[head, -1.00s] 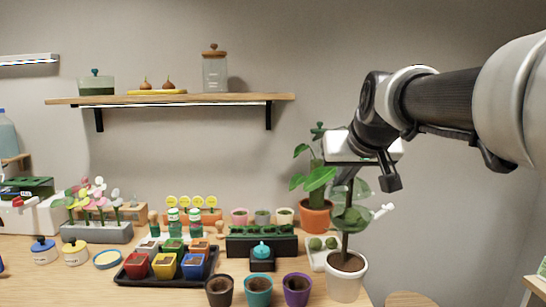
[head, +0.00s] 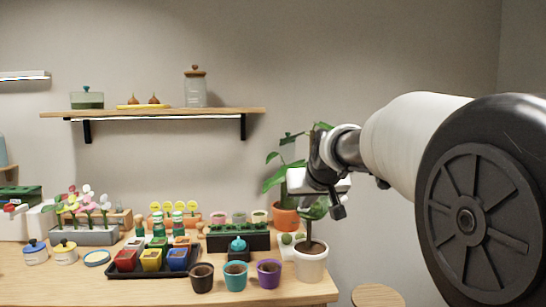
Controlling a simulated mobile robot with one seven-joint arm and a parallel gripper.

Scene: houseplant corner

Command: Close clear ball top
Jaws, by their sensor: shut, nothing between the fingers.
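A potted plant in a white pot (head: 311,264) stands at the right end of the table, with a thin stem rising from dark soil. A clear greenish ball (head: 316,211) sits around the upper part of its stem. My gripper (head: 317,198) is shut and empty, just above the ball and in front of the plant's top. The gripper hides the ball's upper side, so I cannot tell how its top half sits or whether the fingers touch it.
A terracotta-potted plant (head: 286,216) stands close behind. Brown, teal (head: 236,274) and purple (head: 268,272) pots line the front edge. A black tray (head: 125,269) of coloured pots lies left of them. A wall shelf (head: 160,112) hangs above. A round wooden top (head: 376,295) is at lower right.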

